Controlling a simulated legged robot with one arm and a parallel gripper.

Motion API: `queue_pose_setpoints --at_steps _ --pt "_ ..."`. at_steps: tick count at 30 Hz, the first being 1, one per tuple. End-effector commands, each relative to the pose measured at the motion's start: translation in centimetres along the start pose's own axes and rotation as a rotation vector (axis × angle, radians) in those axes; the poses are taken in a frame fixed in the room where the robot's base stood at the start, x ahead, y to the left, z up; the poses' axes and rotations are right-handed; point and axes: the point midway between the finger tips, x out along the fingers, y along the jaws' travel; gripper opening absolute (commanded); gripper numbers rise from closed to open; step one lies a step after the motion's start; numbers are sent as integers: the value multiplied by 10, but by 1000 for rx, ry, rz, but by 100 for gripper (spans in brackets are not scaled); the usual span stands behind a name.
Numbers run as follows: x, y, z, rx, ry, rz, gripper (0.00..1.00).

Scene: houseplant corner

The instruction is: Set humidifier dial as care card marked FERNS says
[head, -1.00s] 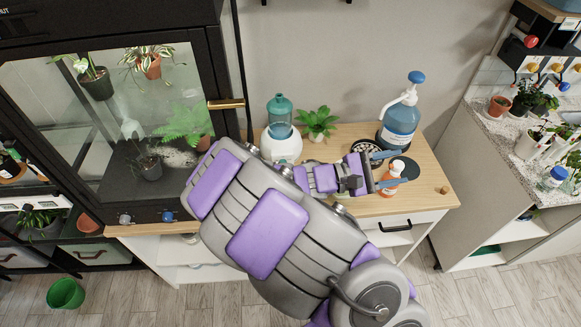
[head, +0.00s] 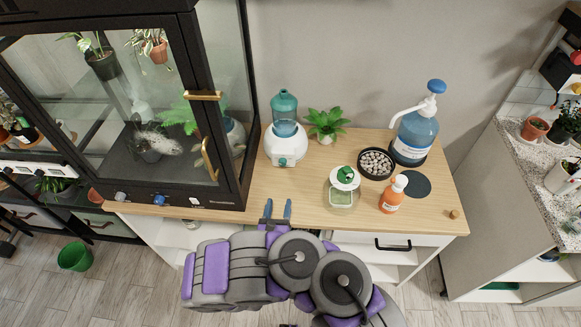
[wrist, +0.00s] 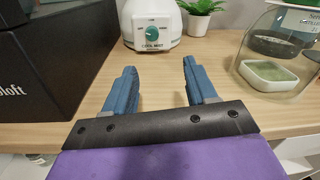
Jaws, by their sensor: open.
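The humidifier (head: 285,145) is white with a teal water tank and stands on the wooden counter beside the black cabinet. Its teal dial (head: 283,161) faces the front; it also shows in the wrist view (wrist: 152,33), with small marks around it too small to read and a "COOL MIST" label below. My gripper (head: 275,209) is open and empty at the counter's front edge, in front of the humidifier and apart from it. In the wrist view its blue fingers (wrist: 157,78) point toward the dial. I see no care card marked FERNS that I can read.
The black glass cabinet (head: 225,194) stands close on the left. On the right are a glass jar with a green-topped lid (head: 342,190), an orange bottle (head: 392,195), a pebble dish (head: 376,163) and a blue pump bottle (head: 416,133). Counter before the humidifier is clear.

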Motion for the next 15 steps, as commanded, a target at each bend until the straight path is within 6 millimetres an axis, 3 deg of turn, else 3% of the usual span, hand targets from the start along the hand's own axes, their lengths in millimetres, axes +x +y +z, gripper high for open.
queue_pose_setpoints --at_steps 5,15 --pt "2 10 -8 -8 9 21 56" --pt "64 -3 -8 8 8 13 56"
